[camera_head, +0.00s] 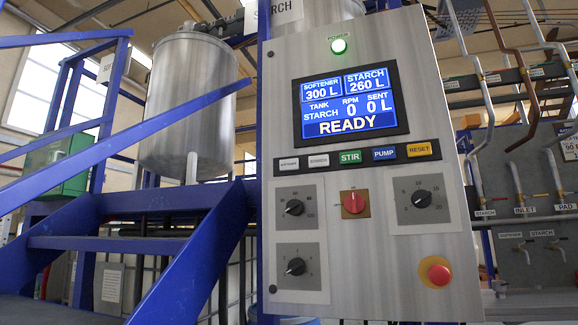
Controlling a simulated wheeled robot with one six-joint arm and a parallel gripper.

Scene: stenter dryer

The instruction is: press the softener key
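The softener key (289,164) is the leftmost, pale key in the row under the screen on the grey control panel (370,265). Its small lettering is hard to read. To its right are a pale starch key (318,160), a green STIR key (350,157), a blue PUMP key (384,154) and a yellow RESET key (419,149). The screen (350,101) reads softener 300 L, starch 260 L, tank STARCH, RPM 0, sent 0 L and READY. My gripper is not in view.
Below the keys are black knobs (295,207), a red switch (354,203) and a red emergency stop (439,275). A green power lamp (338,46) is lit above. Blue stairs (130,245) and a steel tank (188,105) stand left; pipes (485,90) run right.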

